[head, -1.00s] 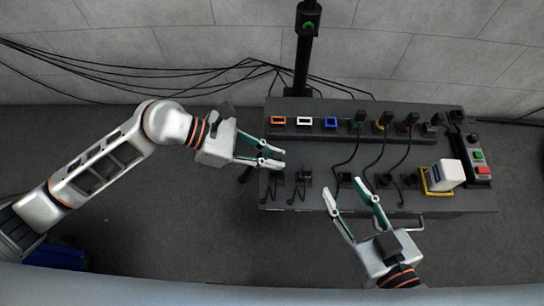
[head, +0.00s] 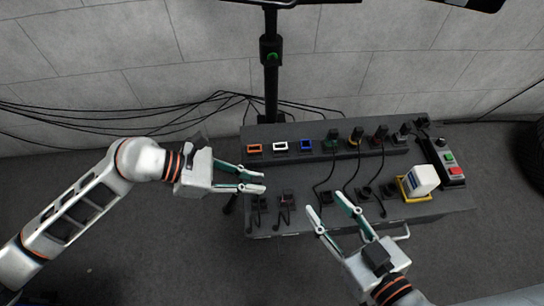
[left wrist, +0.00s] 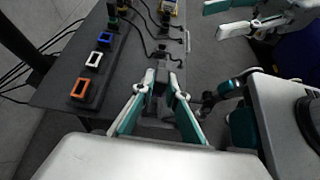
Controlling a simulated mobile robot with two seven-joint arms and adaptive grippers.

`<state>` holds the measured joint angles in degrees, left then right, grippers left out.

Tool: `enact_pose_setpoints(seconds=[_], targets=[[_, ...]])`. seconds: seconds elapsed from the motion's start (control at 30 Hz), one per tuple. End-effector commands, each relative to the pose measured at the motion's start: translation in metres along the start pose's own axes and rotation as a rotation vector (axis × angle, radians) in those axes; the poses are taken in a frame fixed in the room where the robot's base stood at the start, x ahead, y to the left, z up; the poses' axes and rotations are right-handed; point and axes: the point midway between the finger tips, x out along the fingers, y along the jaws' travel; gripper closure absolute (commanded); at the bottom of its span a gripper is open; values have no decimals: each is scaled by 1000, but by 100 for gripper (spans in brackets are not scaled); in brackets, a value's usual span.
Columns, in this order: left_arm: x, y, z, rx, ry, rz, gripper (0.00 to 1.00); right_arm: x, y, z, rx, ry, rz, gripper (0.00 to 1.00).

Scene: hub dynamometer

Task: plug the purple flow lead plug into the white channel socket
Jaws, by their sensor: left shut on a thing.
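The white channel socket (head: 280,146) is a white-framed opening on the raised back strip of the bench, between an orange and a blue one. It also shows in the left wrist view (left wrist: 94,60). My left gripper (head: 263,182) is over the left front of the bench, in front of the sockets. In the left wrist view its fingertips (left wrist: 165,88) are closed on a dark plug (left wrist: 160,88). No purple shows on it, so I cannot tell its colour. My right gripper (head: 326,202) is open and empty over the front middle of the bench.
The orange socket (head: 255,148) and blue socket (head: 306,145) flank the white one. Several plugs with black leads stand to the right. Dark holders (head: 287,198) line the bench front. A white box (head: 422,181) sits in a yellow frame at right. A black post (head: 270,80) rises behind.

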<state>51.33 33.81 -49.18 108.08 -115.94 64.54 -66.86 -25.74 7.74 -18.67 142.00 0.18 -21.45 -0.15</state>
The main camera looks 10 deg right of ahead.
Motion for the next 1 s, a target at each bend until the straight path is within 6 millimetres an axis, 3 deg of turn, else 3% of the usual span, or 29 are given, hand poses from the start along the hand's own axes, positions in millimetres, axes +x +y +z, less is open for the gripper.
enact_pose_setpoints(seconds=[1.0], targets=[[1,55,-1,-3,0,-1,100,0,-4,33,18,-54,-6,60]])
